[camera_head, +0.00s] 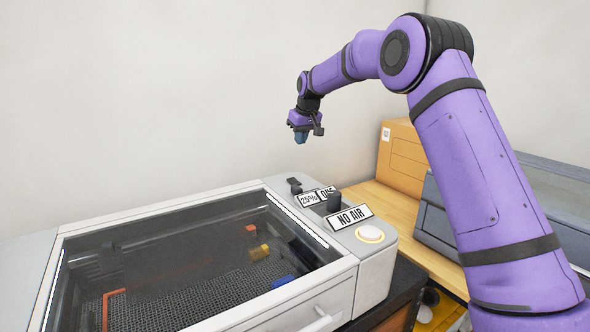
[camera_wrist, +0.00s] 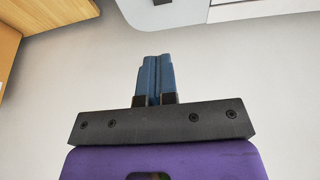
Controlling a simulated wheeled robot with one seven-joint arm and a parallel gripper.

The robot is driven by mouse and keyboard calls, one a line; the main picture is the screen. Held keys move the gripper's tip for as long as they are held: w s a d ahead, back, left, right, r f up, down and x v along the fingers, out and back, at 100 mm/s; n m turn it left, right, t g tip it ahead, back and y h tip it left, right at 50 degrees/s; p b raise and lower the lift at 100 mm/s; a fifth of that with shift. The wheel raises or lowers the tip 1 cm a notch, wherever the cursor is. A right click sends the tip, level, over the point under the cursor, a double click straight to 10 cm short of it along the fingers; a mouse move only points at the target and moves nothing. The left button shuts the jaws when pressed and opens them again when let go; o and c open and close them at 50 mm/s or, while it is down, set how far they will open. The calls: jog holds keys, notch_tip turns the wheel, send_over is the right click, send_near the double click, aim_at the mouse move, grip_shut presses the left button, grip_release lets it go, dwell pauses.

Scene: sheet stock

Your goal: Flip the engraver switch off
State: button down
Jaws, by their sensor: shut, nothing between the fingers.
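The engraver (camera_head: 345,270) is a grey-white machine with a dark see-through lid. Its control strip along the right side bears a small black switch (camera_head: 294,186) at the back, a black knob (camera_head: 333,202) and a round lit button (camera_head: 370,234). I cannot tell the switch's position for sure. My gripper (camera_head: 301,137) points down in the air above and behind the back of the strip, apart from it. Its blue fingers (camera_wrist: 154,62) are together and empty. In the wrist view a pale machine edge with a small dark part (camera_wrist: 161,2) shows at the top.
Label plates stand on the strip, one reading "NO AIR" (camera_head: 350,216), another "25%" (camera_head: 310,199). Coloured pieces lie on the bed under the lid. A cardboard box (camera_head: 403,160) and grey bin (camera_head: 436,213) stand on the wooden top at right. Air around the gripper is clear.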

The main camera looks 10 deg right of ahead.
send_near(296, 181)
jog(key=w+f, duration=0.2)
jog(key=w+a+f, duration=0.1)
jog(key=w+f, duration=0.1)
jog(key=shift+a+f, duration=0.15)
jog(key=shift+f, duration=0.15)
jog(key=shift+x, duration=0.8)
jog(key=shift+s, duration=0.15)
jog(key=shift+f, duration=0.65)
jog(key=shift+s, duration=0.1)
jog(key=shift+s+d, duration=0.25)
jog(key=shift+s, duration=0.35)
